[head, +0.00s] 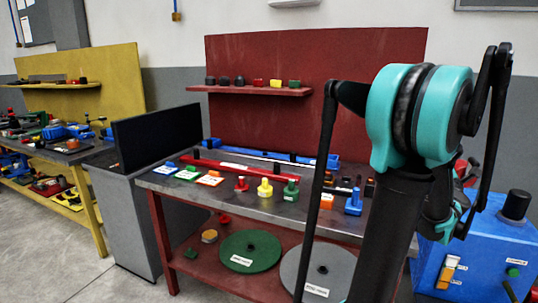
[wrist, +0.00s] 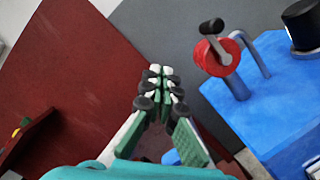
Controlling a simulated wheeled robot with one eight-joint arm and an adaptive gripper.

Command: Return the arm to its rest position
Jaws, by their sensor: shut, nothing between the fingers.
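My arm rises in front of the right part of the head view, its black links and teal joint covering part of the bench behind. My gripper (wrist: 161,78) shows in the wrist view with its green and black fingers brought together at the tips. It is shut and holds nothing. It points toward the red back panel (wrist: 95,60) and the grey wall, with a blue machine (wrist: 262,90) to its right. In the head view I cannot make out the fingers behind my arm.
The blue machine also stands at the right in the head view (head: 478,235). Its red handwheel (wrist: 215,57) is near the fingers in the wrist view. The workbench (head: 225,198) holds small coloured parts. A red shelf (head: 240,91) is above; grey and green discs lie below.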

